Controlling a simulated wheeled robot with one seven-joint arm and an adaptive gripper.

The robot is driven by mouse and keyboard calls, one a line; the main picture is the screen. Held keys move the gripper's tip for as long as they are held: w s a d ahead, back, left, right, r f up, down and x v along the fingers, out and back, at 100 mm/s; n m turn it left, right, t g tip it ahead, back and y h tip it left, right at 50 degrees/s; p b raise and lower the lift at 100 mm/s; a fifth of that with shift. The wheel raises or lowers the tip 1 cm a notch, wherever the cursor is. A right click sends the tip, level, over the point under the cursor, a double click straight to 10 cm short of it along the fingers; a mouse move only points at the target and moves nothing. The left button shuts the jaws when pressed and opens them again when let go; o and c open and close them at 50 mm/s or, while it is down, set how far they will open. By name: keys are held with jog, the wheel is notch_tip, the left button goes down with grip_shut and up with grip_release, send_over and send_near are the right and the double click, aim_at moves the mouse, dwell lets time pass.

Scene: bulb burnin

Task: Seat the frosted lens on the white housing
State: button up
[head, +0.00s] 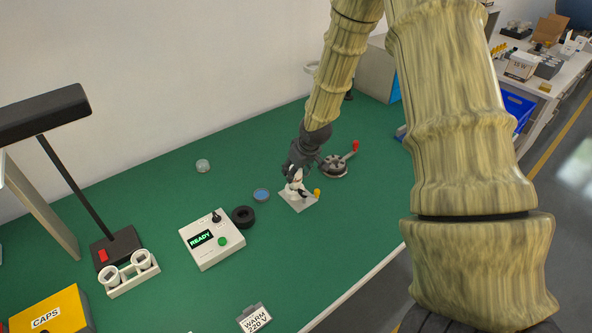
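A small pale translucent dome (203,166), which looks like the frosted lens, lies on the green table toward the wall. A white piece (293,187), perhaps the white housing, shows at my gripper's fingers, above a light grey square plate (302,203). My gripper (295,180) points down over this plate, to the right of the dome and well apart from it. The fingers are small and partly hidden by the wrist, so I cannot tell if they grip the white piece.
A blue-topped disc (261,195), a black ring (243,216) and a control box reading READY (212,239) stand left of the plate. A yellow knob (317,192) and a dark round fixture with a red-tipped lever (336,166) are close right. Bare table surrounds the dome.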

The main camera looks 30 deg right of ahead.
jog(key=shift+f, duration=0.55)
dwell(0.7)
jog(key=o, duration=0.8)
jog(key=shift+r, duration=0.1)
jog(key=shift+v, duration=5.9)
